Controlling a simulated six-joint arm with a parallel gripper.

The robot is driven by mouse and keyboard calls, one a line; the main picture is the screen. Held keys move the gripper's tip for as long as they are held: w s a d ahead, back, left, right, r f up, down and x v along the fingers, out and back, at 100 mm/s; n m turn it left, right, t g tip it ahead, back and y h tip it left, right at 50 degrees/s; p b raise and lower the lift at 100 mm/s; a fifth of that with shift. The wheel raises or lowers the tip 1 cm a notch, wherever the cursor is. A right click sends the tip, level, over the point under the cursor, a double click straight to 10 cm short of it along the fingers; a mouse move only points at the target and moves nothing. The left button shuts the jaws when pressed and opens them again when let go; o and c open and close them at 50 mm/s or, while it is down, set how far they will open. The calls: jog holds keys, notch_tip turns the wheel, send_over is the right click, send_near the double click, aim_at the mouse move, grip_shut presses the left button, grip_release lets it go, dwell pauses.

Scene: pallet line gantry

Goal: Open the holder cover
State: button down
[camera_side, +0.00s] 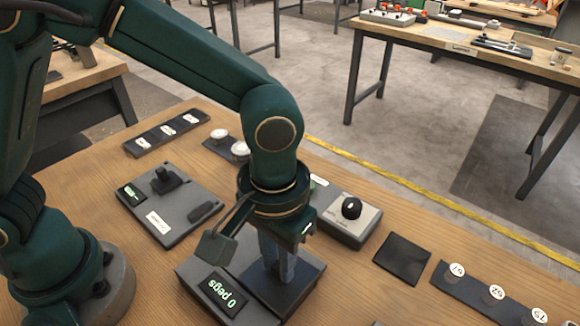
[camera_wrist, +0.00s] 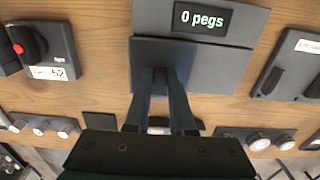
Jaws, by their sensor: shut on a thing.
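The holder is a grey box (camera_side: 192,272) with a small lit display (camera_side: 227,296) reading "0 pegs". It also shows at the top of the wrist view (camera_wrist: 233,62). Its cover is a dark square plate (camera_side: 305,290) beside the display, lying flat as far as I can see; in the wrist view the cover (camera_wrist: 145,85) is partly behind my fingers. My gripper (camera_side: 282,276) points down over the cover, its fingertips (camera_wrist: 161,72) close together at the plate. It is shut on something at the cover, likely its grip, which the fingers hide.
A box with a black knob (camera_side: 368,224) stands behind the gripper. A grey panel with a black lever (camera_side: 180,225) lies to the left. A dark square pad (camera_side: 402,259) and a strip with round labelled discs (camera_side: 475,286) lie to the right. Bare wood lies between them.

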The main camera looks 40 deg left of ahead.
jog(key=a, duration=0.8)
jog(key=shift+a, duration=0.1)
jog(key=c, duration=0.8)
grip_release()
jog(key=shift+o, duration=0.2)
jog(key=shift+r, duration=2.6)
